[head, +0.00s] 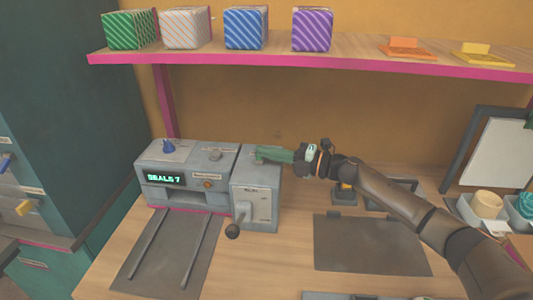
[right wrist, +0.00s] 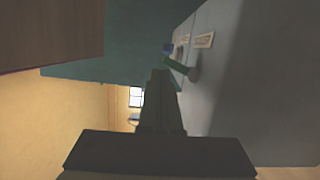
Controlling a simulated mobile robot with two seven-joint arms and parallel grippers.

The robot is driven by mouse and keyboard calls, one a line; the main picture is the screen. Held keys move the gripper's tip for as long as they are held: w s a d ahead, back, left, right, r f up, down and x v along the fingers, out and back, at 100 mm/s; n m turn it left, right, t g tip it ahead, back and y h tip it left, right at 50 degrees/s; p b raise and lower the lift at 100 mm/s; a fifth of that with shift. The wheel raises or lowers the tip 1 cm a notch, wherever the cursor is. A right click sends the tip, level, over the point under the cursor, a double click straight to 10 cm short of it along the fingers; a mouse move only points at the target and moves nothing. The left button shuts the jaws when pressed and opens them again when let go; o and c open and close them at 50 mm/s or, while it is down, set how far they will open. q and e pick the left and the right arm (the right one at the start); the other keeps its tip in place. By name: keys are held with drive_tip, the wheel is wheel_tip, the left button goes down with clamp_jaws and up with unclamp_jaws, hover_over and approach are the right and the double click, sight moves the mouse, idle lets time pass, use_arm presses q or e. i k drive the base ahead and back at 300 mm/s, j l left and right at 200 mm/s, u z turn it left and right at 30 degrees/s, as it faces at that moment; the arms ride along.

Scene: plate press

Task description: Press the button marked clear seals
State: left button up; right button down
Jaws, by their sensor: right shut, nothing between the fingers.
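The grey plate press (head: 160,190) stands on the workbench, its display (head: 166,179) reading "SEALS 7". An orange-brown round button (head: 208,184) sits on its front, below a small label too small to read. A blue knob (head: 168,147) and a grey knob (head: 214,155) are on top. I cannot tell which control is marked clear seals. My right gripper (head: 259,155) is shut and empty, pointing left at the top of the press's right-hand block. In the right wrist view its shut fingers (right wrist: 160,90) lie beside a grey face with a pale label (right wrist: 204,40). My left gripper is out of view.
A lever with a dark ball (head: 232,231) sticks out from the press's front. A pink-edged shelf (head: 300,62) with several striped boxes runs above.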

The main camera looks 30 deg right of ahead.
sight(215, 154)
drive_tip(key=k+l, duration=0.1)
drive_tip(key=k+j, duration=0.2)
drive_tip(key=j, duration=0.2)
drive_tip(key=k+j, duration=0.2)
drive_tip(key=j, duration=0.15)
drive_tip(key=k+j, duration=0.25)
drive_tip(key=j, duration=0.15)
